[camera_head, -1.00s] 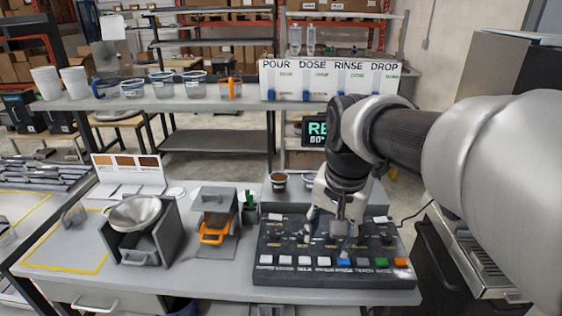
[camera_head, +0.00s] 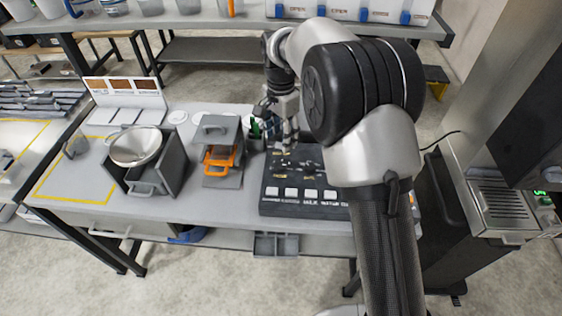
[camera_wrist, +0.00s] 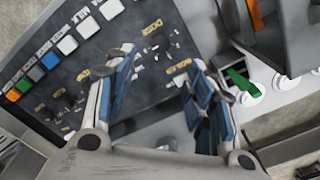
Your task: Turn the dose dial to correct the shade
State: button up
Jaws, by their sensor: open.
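The dark control panel (camera_head: 273,178) lies on the bench, partly hidden by my arm in the head view. It also fills the upper left of the wrist view (camera_wrist: 118,35). There, a small dark dial (camera_wrist: 160,45) sits by a yellow label that seems to read DOSE. Other dials lie nearer the fingers, with labels partly hidden. My gripper (camera_wrist: 160,88) is open with its blue-padded fingers wide apart over the panel, nothing between them. In the head view my gripper (camera_head: 279,122) is over the panel's back left part.
A metal bowl (camera_head: 135,146) in a grey stand and a grey device with an orange handle (camera_head: 219,157) stand left of the panel. A colour sample card (camera_head: 124,92) stands behind the bowl. A green object (camera_wrist: 243,82) lies near the right finger.

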aim_at(281, 165)
notch_tip(281, 165, down, 12)
jog(key=shift+f+b, duration=0.1)
jog(key=shift+b, duration=1.15)
jog(key=c, duration=1.1)
